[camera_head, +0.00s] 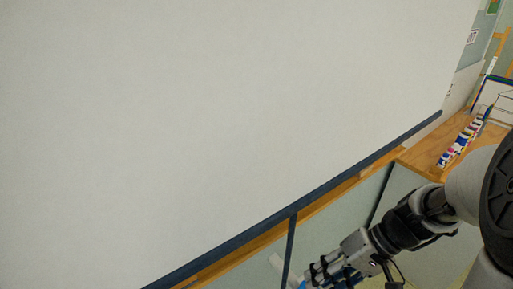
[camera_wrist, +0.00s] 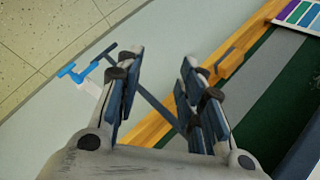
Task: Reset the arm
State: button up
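My gripper (camera_head: 318,272) is at the lower right in the head view, at the end of my arm and pointing down and left. Its fingertips are partly cut off by the lower edge there. In the wrist view my gripper (camera_wrist: 155,75) has its two dark blue finger pairs well apart. I see nothing held between them. A dark thin bar crosses behind the gap. My arm reaches in from the right edge in the head view, bent at the elbow.
A large white board (camera_head: 200,110) with a dark lower edge fills much of the head view. A wooden counter (camera_head: 425,155) with colourful small items stands at right. The wrist view shows a blue T-shaped thing (camera_wrist: 75,72), a wooden strip (camera_wrist: 255,45) and tiled floor (camera_wrist: 40,40).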

jog(key=s+r+t+h, duration=0.5)
jog(key=s+r+h, duration=0.2)
jog(key=r, duration=0.5)
jog(key=shift+s+a+n, duration=0.35)
jog(key=shift+s+n, duration=0.05)
jog(key=shift+s, duration=0.75)
jog(key=shift+a, duration=0.1)
